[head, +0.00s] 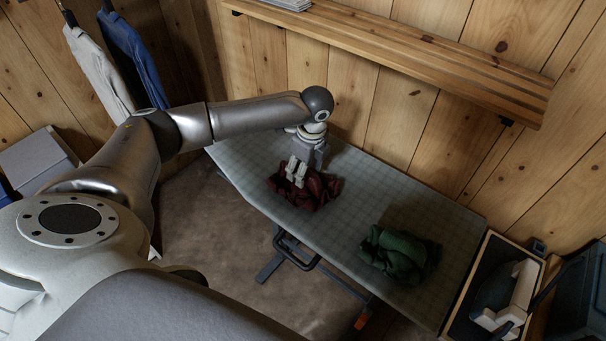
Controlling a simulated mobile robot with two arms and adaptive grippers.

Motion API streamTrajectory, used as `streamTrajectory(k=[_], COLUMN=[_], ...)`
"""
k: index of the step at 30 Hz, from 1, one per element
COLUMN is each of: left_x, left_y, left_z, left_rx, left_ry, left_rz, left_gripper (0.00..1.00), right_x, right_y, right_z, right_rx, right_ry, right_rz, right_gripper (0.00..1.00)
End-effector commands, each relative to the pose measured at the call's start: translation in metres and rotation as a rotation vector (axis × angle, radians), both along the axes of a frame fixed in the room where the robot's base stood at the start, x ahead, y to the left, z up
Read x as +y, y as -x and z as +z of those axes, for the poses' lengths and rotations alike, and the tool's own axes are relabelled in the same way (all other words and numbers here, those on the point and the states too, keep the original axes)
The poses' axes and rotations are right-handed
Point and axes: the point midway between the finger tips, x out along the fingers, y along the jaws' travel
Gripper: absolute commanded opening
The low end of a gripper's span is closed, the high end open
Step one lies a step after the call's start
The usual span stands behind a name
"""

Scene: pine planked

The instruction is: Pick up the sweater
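Two crumpled garments lie on the grey checked ironing board (255,170). One is dark red (317,194) and lies on the left half; the other is dark green (397,254) and lies on the right half. I cannot tell from their shape which one is the sweater. My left gripper (296,178) points down at the dark red garment, its pale fingertips over or in the cloth. The fingers sit close together, but whether cloth is pinched between them is not clear. My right gripper is out of view.
A slatted wooden shelf (400,50) runs along the wall behind and above the board. An iron with a cream handle (510,293) stands in a wood-edged tray at the board's right end. Hanging clothes (130,52) and a grey box (38,158) are at left.

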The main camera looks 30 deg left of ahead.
Motion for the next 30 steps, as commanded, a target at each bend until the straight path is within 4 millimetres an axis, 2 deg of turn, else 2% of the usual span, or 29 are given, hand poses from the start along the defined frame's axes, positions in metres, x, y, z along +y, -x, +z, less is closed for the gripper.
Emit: streamTrajectory(k=[4,11,24,30], left_x=[0.0009,0.0009,0.0008,0.0008], left_y=[0.0,-0.0002,-0.0001,-0.0005], left_z=[-0.0123,-0.0141,-0.0139,-0.0132], left_rx=[0.0,-0.001,-0.001,-0.002], left_ry=[0.001,0.001,0.001,0.001], left_rz=[-0.001,-0.002,-0.002,-0.001], left_gripper=[0.55,0.55,0.0,0.0], right_x=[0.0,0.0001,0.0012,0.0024], right_y=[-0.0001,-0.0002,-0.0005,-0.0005], right_z=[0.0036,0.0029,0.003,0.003], right_rx=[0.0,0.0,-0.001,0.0], right_ry=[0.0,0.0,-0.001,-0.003], right_rz=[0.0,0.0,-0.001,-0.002], right_gripper=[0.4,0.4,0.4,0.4])
